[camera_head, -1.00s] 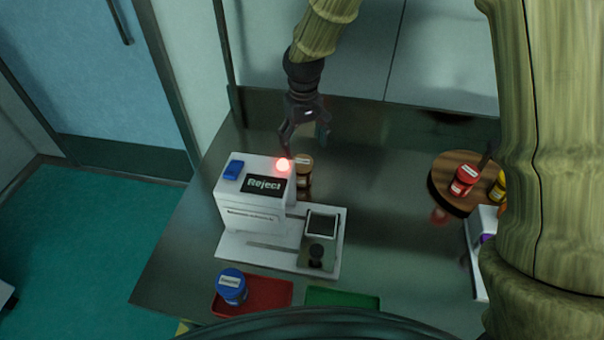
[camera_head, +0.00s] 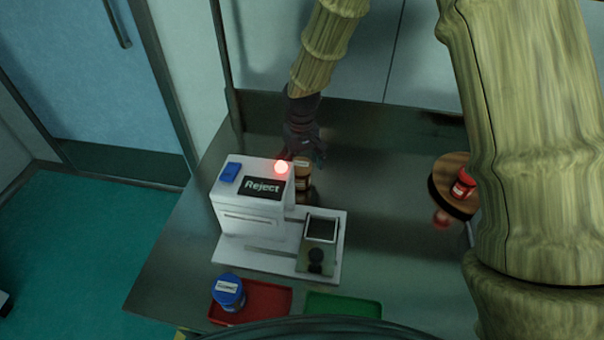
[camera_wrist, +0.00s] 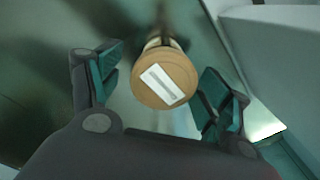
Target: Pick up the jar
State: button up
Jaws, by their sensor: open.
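A jar with a tan lid and a white label (camera_wrist: 150,88) stands between and just beyond my open fingers in the wrist view. In the head view the same jar, with a brown body (camera_head: 301,180), stands on the table right behind the white machine, and the machine hides part of it. My gripper (camera_head: 302,154) is above and behind the jar in the head view. In the wrist view my gripper (camera_wrist: 160,92) has its two fingers spread to either side of the lid, with nothing held. I cannot tell whether a finger touches the jar.
The white machine (camera_head: 240,212) with a red light and "Reject" screen is close beside the jar. A blue-lidded jar (camera_head: 228,292) stands on a red tray (camera_head: 270,301), next to a green tray (camera_head: 345,306). A red jar (camera_head: 463,184) is on a round wooden stand (camera_head: 446,192).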

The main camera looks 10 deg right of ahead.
aim_at(302, 177)
jog(key=shift+s+f+p, duration=0.15)
jog(key=shift+f+p, duration=0.1)
jog(key=shift+f, duration=0.95)
jog(key=shift+s+f+p, duration=0.15)
jog(key=shift+f+p, duration=0.05)
jog(key=shift+f, duration=1)
jog(key=shift+c, duration=0.4)
jog(key=c, duration=1)
